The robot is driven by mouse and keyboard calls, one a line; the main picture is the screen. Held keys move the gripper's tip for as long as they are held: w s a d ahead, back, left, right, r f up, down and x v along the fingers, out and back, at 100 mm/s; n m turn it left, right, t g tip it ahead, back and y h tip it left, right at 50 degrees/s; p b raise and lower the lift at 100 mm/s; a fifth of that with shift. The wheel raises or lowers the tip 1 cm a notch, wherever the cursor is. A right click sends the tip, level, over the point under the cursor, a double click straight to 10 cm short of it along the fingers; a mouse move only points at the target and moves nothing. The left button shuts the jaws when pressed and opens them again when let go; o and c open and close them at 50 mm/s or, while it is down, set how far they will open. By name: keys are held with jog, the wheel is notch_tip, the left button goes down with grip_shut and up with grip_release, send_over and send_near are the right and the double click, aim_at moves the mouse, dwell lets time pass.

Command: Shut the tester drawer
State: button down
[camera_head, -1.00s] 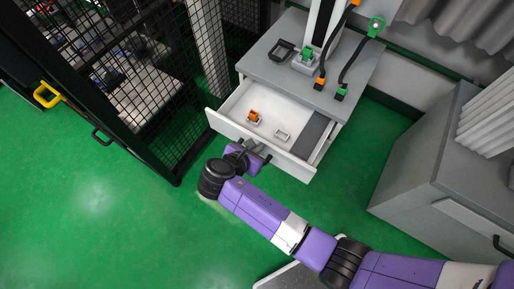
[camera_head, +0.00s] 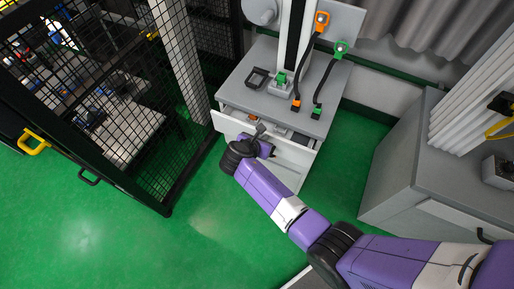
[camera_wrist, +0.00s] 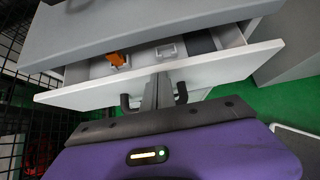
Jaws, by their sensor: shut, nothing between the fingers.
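The tester drawer (camera_head: 293,152) is a white drawer under the grey tester top, and it is partly open. Its front panel and dark handle ends show in the wrist view (camera_wrist: 215,70). Inside the drawer lie an orange part (camera_wrist: 117,58) and a small grey holder (camera_wrist: 167,50). My gripper (camera_head: 260,130) is shut and empty, at the middle of the drawer front. In the wrist view its fingers (camera_wrist: 158,92) are upright against or just before the panel, between the handle's two ends. Whether they touch it I cannot tell.
The grey tester top (camera_head: 240,88) carries a black tray (camera_head: 258,79), a green-topped fixture (camera_head: 281,80) and cabled orange and green connectors. A black mesh fence (camera_head: 120,110) stands at left. A grey cabinet (camera_head: 400,190) stands at right. Green floor is clear at lower left.

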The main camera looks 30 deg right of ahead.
jog(key=shift+w+d, duration=0.45)
jog(key=shift+d, duration=0.35)
